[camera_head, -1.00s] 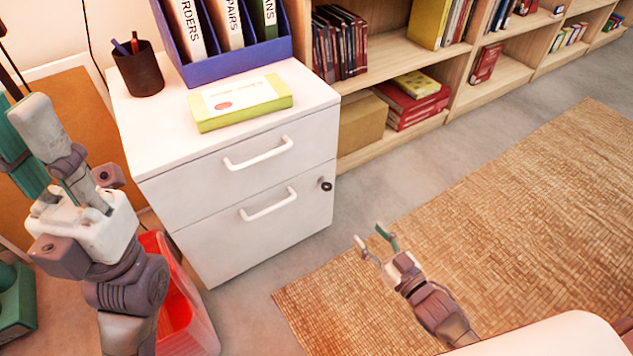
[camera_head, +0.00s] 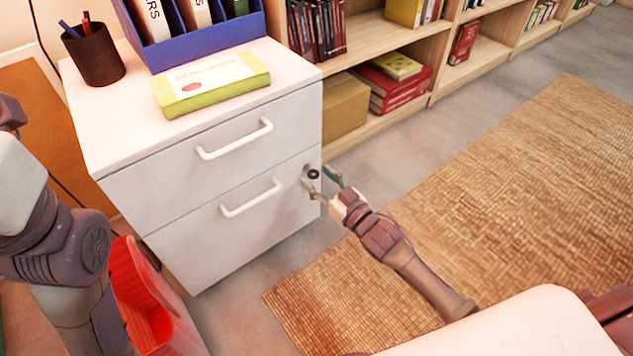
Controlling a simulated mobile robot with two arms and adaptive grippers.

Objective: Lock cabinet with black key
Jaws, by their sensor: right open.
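The white cabinet (camera_head: 215,185) has two drawers with white handles, and both drawers look closed. A small dark round lock (camera_head: 313,174) is at the upper right of the lower drawer front. A black key cannot be made out for sure at this size; the dark spot may include it. My right gripper (camera_head: 321,181) is open at the lock, its fingertips on either side of it. Whether they touch it cannot be told.
On the cabinet top are a pen cup (camera_head: 97,54), a blue file holder (camera_head: 200,40) and a yellow-green box (camera_head: 212,84). A red bin (camera_head: 150,300) stands at the cabinet's front left. A bookshelf (camera_head: 385,45) runs behind. The woven rug (camera_head: 510,190) is clear.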

